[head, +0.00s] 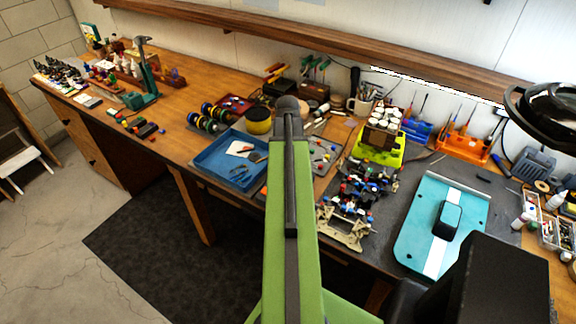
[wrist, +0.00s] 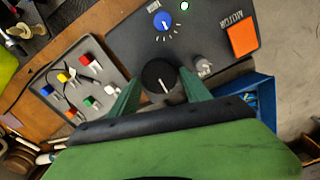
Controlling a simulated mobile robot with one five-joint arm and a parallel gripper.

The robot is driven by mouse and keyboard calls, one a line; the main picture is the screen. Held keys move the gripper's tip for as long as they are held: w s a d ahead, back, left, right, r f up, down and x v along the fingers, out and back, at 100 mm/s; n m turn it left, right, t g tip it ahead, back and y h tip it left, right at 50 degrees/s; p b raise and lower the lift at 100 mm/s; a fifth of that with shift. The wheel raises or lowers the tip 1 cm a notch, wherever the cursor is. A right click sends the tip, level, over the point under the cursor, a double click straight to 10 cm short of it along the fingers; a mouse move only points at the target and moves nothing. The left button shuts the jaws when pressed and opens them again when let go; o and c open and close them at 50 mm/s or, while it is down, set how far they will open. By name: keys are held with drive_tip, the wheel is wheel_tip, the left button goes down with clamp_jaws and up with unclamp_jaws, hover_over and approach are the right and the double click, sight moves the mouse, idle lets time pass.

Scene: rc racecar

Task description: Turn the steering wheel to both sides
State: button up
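The steering wheel appears to be a round black dial (wrist: 158,76) with a white line, on a dark control panel (wrist: 213,40) in the wrist view. My gripper (wrist: 160,78) has its two green fingers spread, one on each side of the dial. I cannot tell whether they touch it. The panel also carries a blue knob (wrist: 162,21), a small silver-grey part (wrist: 202,64) and an orange square (wrist: 242,39) beside the word MOTOR. In the head view my green arm hides the panel and the fingers. The partly assembled car chassis (head: 345,232) lies on the bench.
A grey plate (wrist: 53,98) with coloured switches lies left of the panel in the wrist view. A blue tray (wrist: 262,88) is on its right. Tools and bottles crowd the bench back.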

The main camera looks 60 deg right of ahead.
drive_tip(key=c, duration=1)
drive_tip(key=shift+m, duration=0.3)
drive_tip(key=m, duration=0.3)
drive_tip(key=shift+s+d+m, duration=0.1)
drive_tip(key=shift+s+m, duration=0.05)
drive_tip(key=shift+m, duration=2.05)
